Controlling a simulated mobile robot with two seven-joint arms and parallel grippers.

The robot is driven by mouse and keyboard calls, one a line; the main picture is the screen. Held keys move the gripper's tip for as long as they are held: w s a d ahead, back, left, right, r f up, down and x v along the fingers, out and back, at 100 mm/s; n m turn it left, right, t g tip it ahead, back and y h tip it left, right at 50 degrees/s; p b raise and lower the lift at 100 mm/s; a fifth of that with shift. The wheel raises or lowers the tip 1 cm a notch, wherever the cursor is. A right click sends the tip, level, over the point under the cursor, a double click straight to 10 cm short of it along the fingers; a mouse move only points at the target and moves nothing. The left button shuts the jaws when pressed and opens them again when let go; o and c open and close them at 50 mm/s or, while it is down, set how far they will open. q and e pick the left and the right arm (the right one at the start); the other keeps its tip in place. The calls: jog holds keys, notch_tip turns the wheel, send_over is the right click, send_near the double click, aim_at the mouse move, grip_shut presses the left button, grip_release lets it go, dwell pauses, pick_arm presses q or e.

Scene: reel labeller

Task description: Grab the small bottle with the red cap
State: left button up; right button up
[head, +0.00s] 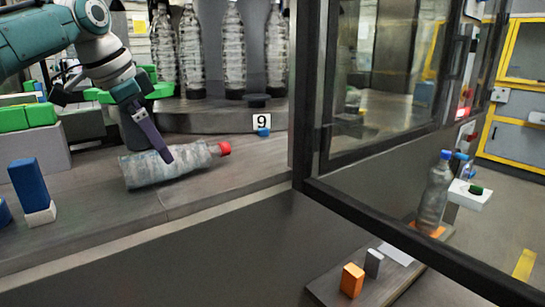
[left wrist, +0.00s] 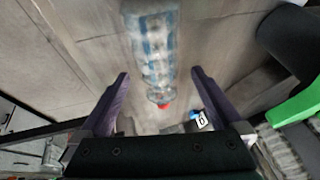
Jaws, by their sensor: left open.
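The small clear bottle with a red cap (head: 165,167) lies on its side on the grey work surface, its cap end pointing right in the head view. In the left wrist view the bottle (left wrist: 155,45) runs lengthwise between my fingers, with the red cap nearest the gripper body. My left gripper (head: 158,142) is open above the bottle; one purple finger overlaps the bottle's middle in the head view. In the left wrist view both purple fingers of the gripper (left wrist: 160,78) stand apart, one either side of the bottle. Whether they touch it is unclear. My right gripper is out of view.
Several clear bottles (head: 233,50) stand upright on a raised grey platform (head: 205,118) behind. A card with a 9 (head: 262,122) and a small blue block (head: 263,132) are beside it. A blue block (head: 28,180) stands at left. A dark-framed glass panel (head: 385,60) bounds the right.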

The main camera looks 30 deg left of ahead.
aim_at(180, 160)
pick_arm(q)
jog(key=x, duration=0.4)
jog(key=shift+s+d+f+b, duration=0.1)
jog(key=shift+d+b, duration=0.05)
jog(key=shift+b, duration=0.15)
grip_shut()
dwell(0.6)
